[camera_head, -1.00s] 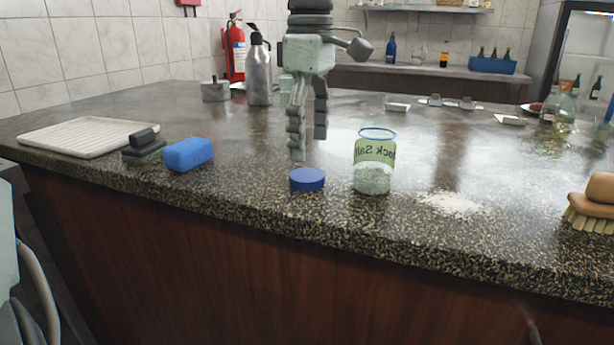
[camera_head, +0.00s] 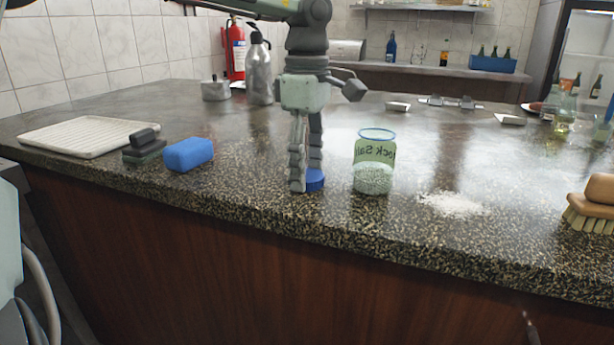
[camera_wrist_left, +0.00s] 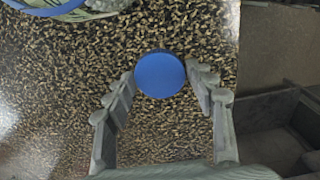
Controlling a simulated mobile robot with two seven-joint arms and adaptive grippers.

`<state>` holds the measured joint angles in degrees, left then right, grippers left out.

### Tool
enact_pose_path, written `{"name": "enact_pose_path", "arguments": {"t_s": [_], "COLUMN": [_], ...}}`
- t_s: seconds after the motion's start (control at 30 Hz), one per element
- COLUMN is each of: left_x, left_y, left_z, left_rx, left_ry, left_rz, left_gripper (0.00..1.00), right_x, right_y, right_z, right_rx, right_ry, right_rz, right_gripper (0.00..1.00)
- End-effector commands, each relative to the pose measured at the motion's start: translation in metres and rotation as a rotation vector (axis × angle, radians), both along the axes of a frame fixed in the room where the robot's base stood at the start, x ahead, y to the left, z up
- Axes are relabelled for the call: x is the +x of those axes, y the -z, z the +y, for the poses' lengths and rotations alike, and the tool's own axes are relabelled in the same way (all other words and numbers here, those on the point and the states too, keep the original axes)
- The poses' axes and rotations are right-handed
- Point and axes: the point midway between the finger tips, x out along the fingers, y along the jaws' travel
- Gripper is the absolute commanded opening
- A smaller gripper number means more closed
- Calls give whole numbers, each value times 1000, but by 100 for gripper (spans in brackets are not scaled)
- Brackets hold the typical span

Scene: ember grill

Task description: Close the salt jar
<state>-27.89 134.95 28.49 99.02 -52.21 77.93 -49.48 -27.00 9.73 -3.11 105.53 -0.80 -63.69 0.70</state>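The salt jar (camera_head: 374,162) stands upright and open on the counter, part filled with white salt. Its blue lid (camera_head: 316,180) lies flat on the counter to the left of the jar, partly hidden behind a finger. My left gripper (camera_head: 306,186) points down at the lid. In the left wrist view the blue lid (camera_wrist_left: 159,74) lies between the tips of the open fingers (camera_wrist_left: 160,88). I cannot tell whether the fingers touch it. The jar's blue rim (camera_wrist_left: 50,8) shows at the top left there.
Spilled salt (camera_head: 452,204) lies right of the jar, and a brush (camera_head: 592,208) stands at the far right. A blue sponge (camera_head: 188,154), a dark block (camera_head: 143,150) and a white tray (camera_head: 88,137) are on the left. The counter's front edge is close to the lid.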

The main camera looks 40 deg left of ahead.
Motion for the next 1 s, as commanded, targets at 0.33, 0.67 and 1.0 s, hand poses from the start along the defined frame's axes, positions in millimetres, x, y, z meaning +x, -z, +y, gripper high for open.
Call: {"name": "enact_pose_path", "arguments": {"t_s": [0.33, 0.67, 1.0], "left_x": [0, 1, -39], "left_y": [0, -20, -69], "left_z": [0, 0, 25], "left_rx": [0, 0, -4], "left_ry": [0, -1, 0], "left_rz": [0, -4, -8], "left_gripper": [38, 38, 38], "right_x": [0, -3, -5], "right_y": [0, 2, -6], "right_z": [0, 0, -1], "right_rx": [1, -1, -7], "right_ry": [0, 1, 3], "right_rz": [0, 8, 12], "right_gripper": [40, 40, 40]}}
